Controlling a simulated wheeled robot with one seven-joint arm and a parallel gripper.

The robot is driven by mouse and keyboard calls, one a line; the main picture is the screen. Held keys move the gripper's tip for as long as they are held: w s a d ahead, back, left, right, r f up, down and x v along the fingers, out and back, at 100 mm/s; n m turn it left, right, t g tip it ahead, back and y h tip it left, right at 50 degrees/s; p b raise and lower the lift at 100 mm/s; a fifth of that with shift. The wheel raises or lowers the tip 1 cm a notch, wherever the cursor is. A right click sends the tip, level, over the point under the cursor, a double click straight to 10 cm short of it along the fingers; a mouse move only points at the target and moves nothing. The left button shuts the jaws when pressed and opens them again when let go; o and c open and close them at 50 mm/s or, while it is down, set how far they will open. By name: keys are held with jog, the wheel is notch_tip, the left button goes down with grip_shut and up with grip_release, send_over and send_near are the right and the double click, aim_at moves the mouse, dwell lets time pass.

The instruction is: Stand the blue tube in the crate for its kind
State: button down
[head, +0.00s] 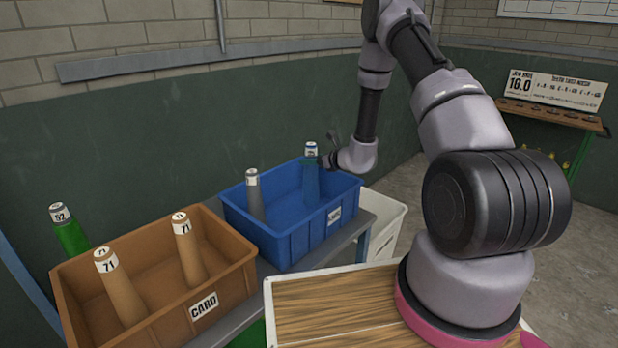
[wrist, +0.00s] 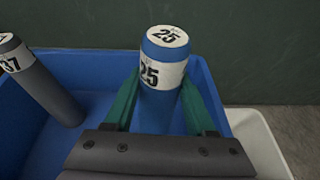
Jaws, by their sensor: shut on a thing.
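The blue tube (head: 311,180) stands near upright inside the right end of the blue crate (head: 290,240). Its white label reads 25 in the wrist view (wrist: 152,112). My gripper (head: 313,161) is shut on the tube near its top, with a green finger on each side in the wrist view (wrist: 160,92). The tube's lower end is hidden, so I cannot tell whether it touches the crate floor. A grey tube (head: 255,195), marked 37 in the wrist view (wrist: 42,82), leans in the same crate's left part. The crate's front label is too small to read.
A brown crate (head: 160,318) labelled CARD holds two brown tubes marked 71 (head: 121,286). A green tube (head: 69,232) marked 52 stands behind it. A white bin (head: 390,228) is right of the blue crate. The wall is close behind the crates.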

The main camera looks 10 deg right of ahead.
aim_at(316, 171)
jog(key=shift+f, duration=2.15)
jog(key=shift+c, duration=1.1)
grip_release()
jog(key=shift+f, duration=0.1)
